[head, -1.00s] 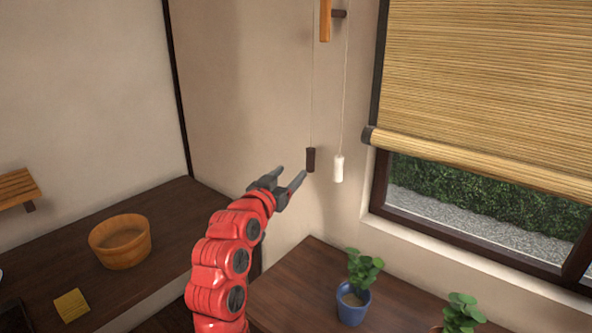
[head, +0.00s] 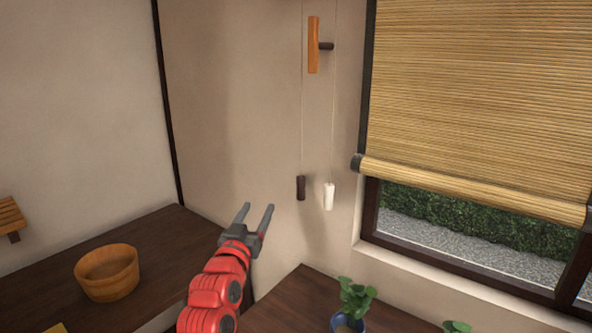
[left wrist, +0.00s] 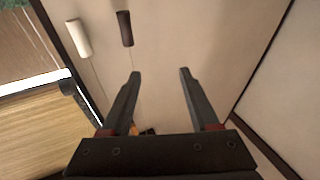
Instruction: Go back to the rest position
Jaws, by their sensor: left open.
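My left gripper (head: 257,217) is open and empty in the head view, in front of the beige wall and below left of the two cord pulls. It also shows in the left wrist view (left wrist: 160,78), with its two fingers apart and only wall between their tips. A dark brown cord pull (head: 300,188) and a white cord pull (head: 328,196) hang on thin cords, apart from the gripper. The left wrist view also shows the dark pull (left wrist: 126,28) and the white pull (left wrist: 79,38). My right gripper is not in view.
A bamboo blind (head: 470,100) is partly lowered over the window. A wooden peg fixture (head: 314,45) is on the wall. A wooden tub (head: 107,272) stands on the dark counter at left. A potted plant (head: 355,296) stands on the dark surface below the window.

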